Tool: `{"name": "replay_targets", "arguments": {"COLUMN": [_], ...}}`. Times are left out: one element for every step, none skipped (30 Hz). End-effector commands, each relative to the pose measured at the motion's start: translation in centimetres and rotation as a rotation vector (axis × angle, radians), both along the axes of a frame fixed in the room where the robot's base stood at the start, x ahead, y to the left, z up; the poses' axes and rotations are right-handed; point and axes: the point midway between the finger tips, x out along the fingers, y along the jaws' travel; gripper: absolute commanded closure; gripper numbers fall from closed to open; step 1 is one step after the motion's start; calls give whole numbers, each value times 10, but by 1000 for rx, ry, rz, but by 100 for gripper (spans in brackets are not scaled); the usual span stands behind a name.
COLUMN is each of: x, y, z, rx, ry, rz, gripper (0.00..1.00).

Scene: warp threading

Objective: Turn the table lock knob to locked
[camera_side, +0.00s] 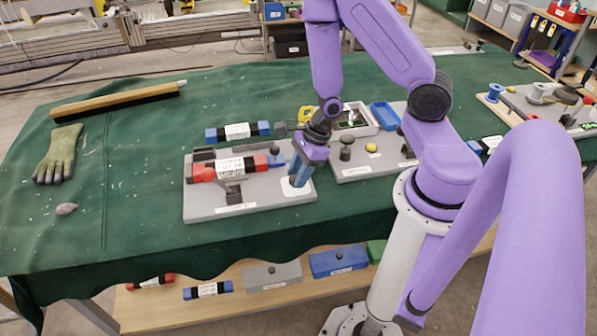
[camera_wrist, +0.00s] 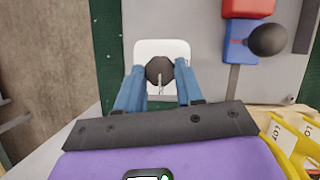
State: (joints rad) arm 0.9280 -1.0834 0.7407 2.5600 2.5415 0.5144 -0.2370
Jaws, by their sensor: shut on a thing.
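The lock knob (camera_wrist: 160,71) is a dark round knob with a pale pointer line, on a white square plate (camera_wrist: 177,47) in the wrist view. In that view the pointer line runs toward the bottom of the picture. My gripper (camera_wrist: 160,76) has blue fingers on both sides of the knob, shut on it. In the side view my gripper (camera_side: 298,180) points down at the right end of a grey board (camera_side: 255,211), over the white plate (camera_side: 291,192). The fingers hide the knob there.
A similar roll (camera_side: 237,131) lies behind. A second grey board with dark knobs (camera_side: 352,170) stands right. A brush (camera_side: 115,102) and glove (camera_side: 58,154) lie left.

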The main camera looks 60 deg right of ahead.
Motion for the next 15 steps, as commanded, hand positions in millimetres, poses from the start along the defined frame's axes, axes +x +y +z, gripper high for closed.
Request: {"name": "replay_targets", "arguments": {"x": [0,0,0,0,0,0,0,0,0,0,0,0,0,0,0], "y": [0,0,0,0,0,0,0,0,0,0,0,0,0,0,0], "z": [0,0,0,0,0,0,0,0,0,0,0,0,0,0,0], "rx": [1,1,1,1,1,1,1,1,1,1,1,1,1,1,1], "ry": [1,1,1,1,1,1,1,1,1,1,1,1,1,1,1], "rz": [-3,-4,-4,-4,-4,-4,-4,-4,-4,-4,-4,-4,-4,-3,-3], "gripper": [94,94,94,94,94,94,94,94,94,60,51,38,38,38,38]}}
